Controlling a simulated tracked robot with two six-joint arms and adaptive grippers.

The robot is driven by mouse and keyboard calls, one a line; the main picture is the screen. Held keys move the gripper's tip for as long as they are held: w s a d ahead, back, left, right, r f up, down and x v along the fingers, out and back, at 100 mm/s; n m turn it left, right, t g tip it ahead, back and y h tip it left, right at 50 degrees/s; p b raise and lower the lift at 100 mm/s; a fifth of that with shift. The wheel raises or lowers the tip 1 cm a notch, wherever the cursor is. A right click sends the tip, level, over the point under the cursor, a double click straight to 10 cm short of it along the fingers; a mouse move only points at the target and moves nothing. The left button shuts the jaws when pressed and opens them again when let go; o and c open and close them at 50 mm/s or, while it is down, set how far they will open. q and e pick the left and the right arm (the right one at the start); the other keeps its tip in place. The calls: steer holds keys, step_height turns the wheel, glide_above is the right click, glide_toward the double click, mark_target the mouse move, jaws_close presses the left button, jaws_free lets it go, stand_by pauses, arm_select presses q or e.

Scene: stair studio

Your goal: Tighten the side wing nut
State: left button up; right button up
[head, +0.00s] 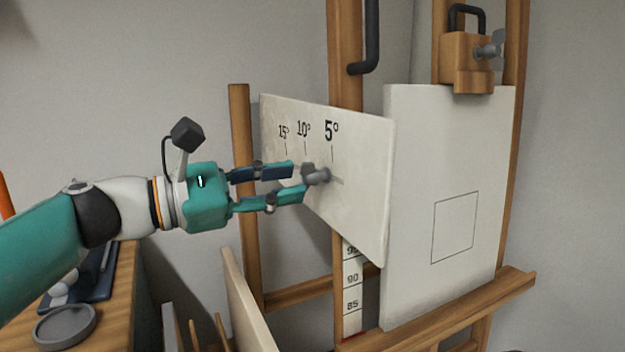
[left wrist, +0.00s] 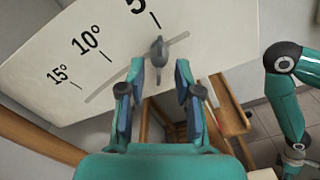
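The side wing nut (head: 316,175) is a grey knob with wings, set in a curved slot on the pale scale plate (head: 365,205). It sits close to the 5° mark. My left gripper (head: 299,180) is open in front of it. In the left wrist view the wing nut (left wrist: 157,50) lies between the fingertips (left wrist: 160,72), with a gap showing on both sides. One wing points down between the fingers. In the head view a fingertip appears close to the nut; contact cannot be told. Part of my right arm shows in the left wrist view, its gripper not clearly.
A white canvas (head: 440,200) stands on the wooden easel ledge (head: 450,305), right of the plate. A top clamp (head: 468,62) carries another grey wing nut (head: 490,48). A wooden side table (head: 120,290) with a round grey dish (head: 65,325) stands at lower left.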

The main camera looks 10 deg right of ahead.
arm_select(q)
steer(key=shift+b+v, duration=0.5)
steer(key=shift+v, duration=1.9)
